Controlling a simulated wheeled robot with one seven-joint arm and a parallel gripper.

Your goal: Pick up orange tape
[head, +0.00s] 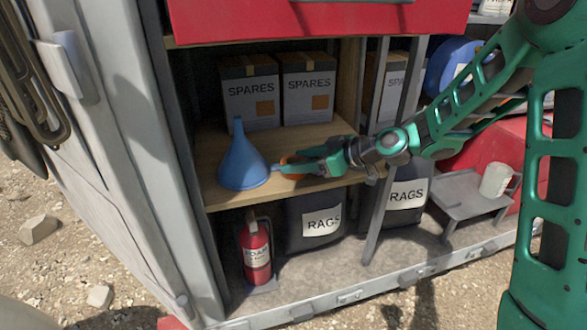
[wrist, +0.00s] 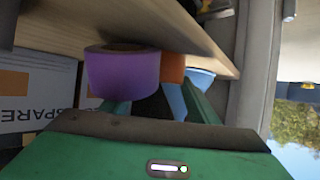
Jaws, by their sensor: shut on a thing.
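The orange tape (head: 290,160) is on the wooden shelf, just right of the blue funnel (head: 243,166), and is partly covered by my gripper (head: 284,168). In the wrist view the orange tape (wrist: 171,68) shows between the fingers of my gripper (wrist: 158,104), with its far part cut off from sight. My gripper is shut on it. A purple tape roll (wrist: 122,73) stands close beside it, in front of the left finger; I cannot make it out in the head view. The funnel (wrist: 199,76) shows behind the orange tape in the wrist view.
Two SPARES boxes (head: 279,97) stand at the back of the shelf (head: 222,196). A grey upright post (head: 379,190) is close to my arm on the right. Below are a red extinguisher (head: 256,253) and RAGS bags (head: 314,222). A white mug (head: 496,180) is at the right.

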